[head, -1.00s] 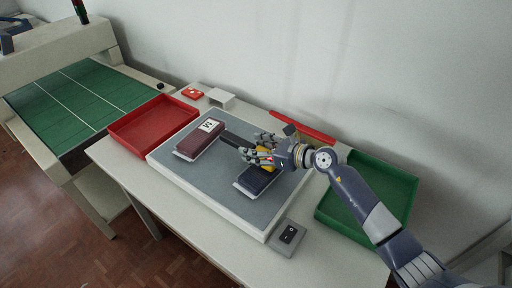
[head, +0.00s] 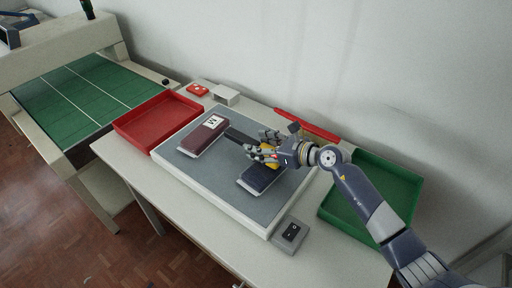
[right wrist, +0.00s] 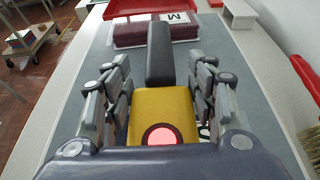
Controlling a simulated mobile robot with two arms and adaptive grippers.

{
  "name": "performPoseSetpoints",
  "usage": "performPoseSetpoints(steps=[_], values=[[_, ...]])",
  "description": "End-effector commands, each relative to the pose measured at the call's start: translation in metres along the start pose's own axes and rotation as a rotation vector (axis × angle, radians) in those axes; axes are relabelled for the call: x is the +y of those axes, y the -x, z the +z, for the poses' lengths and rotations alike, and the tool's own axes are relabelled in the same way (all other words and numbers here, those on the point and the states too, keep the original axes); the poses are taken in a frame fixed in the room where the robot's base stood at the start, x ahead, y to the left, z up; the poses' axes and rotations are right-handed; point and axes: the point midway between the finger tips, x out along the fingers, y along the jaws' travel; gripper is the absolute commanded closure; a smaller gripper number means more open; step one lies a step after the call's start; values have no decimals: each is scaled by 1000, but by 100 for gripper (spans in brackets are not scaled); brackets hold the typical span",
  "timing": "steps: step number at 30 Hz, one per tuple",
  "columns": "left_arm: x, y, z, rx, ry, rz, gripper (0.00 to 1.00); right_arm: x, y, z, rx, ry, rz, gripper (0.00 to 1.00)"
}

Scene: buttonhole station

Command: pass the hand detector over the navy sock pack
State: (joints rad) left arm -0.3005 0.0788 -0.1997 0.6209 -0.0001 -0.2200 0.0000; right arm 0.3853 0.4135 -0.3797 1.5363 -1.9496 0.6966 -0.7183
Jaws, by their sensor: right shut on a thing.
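My right gripper (head: 262,148) is shut on the yellow grip of the hand detector (right wrist: 162,110). The detector's dark paddle (right wrist: 160,52) points away from the hand, toward the maroon pack, and a red light glows on the grip. The navy sock pack (head: 260,178) lies on the grey mat just in front of and below the hand in the head view. The hand and grip hide part of its far side. I cannot tell the gap between detector and pack. My left gripper is not in view.
A maroon pack (head: 202,138) with an M label lies on the grey mat (head: 208,174). A red tray (head: 134,134) stands left and a green tray (head: 346,212) right. A switch box (head: 290,235) sits at the front edge. A green belt (head: 72,102) is far left.

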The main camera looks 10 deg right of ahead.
Motion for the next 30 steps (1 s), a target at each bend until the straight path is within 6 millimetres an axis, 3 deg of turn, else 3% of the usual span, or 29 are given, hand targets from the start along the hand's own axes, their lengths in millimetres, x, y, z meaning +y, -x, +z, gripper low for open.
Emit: performPoseSetpoints(steps=[14, 30], values=[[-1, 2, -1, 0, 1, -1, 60, 0, 1, 4, -3, 1, -1, 67], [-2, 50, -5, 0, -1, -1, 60, 0, 20, 53, -2, 1, -1, 67]])
